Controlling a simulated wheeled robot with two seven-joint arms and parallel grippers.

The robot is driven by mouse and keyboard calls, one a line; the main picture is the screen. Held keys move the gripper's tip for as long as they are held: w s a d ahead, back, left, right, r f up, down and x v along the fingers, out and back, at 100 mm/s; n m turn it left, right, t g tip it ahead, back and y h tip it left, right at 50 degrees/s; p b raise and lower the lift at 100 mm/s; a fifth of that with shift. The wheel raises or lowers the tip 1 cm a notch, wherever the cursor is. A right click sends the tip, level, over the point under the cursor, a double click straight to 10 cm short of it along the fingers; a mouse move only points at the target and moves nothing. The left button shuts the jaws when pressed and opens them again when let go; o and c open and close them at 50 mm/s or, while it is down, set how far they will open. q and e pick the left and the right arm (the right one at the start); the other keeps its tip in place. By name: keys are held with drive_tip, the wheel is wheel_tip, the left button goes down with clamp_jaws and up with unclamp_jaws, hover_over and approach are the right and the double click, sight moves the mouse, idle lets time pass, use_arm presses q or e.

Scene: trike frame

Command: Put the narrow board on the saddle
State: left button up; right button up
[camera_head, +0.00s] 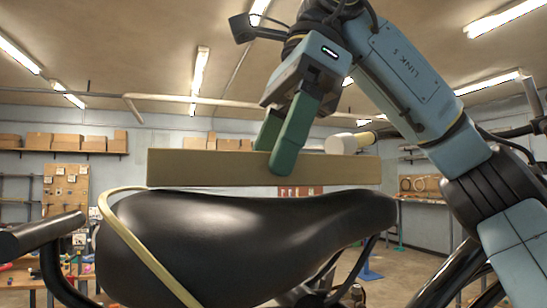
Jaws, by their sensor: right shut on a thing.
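The narrow board (215,168) is a long, flat tan piece. It is level and lies across the view just above the black saddle (230,240). My right gripper (282,165) comes down from above with green fingers and is shut on the board near its middle right. The board's lower edge looks very close to the saddle's top; I cannot tell whether they touch. My left gripper is not in view.
A pale yellow band (140,245) loops over the saddle's left end. A pale mallet-like head (340,144) shows behind the board's right part. A dark handlebar grip (40,235) is at the left. Shelves with cardboard boxes (67,142) line the far wall.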

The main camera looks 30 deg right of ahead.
drive_tip(key=shift+r, duration=0.15)
drive_tip(key=shift+s, duration=0.1)
drive_tip(key=o, duration=1.2)
drive_tip(key=shift+f, duration=0.2)
drive_tip(key=shift+r, duration=0.25)
drive_tip(key=p+v, duration=0.3)
drive_tip(key=v, duration=0.2)
drive_tip(key=shift+r+p, duration=0.35)
drive_tip(key=shift+b, duration=0.3)
drive_tip(key=shift+v, duration=0.85)
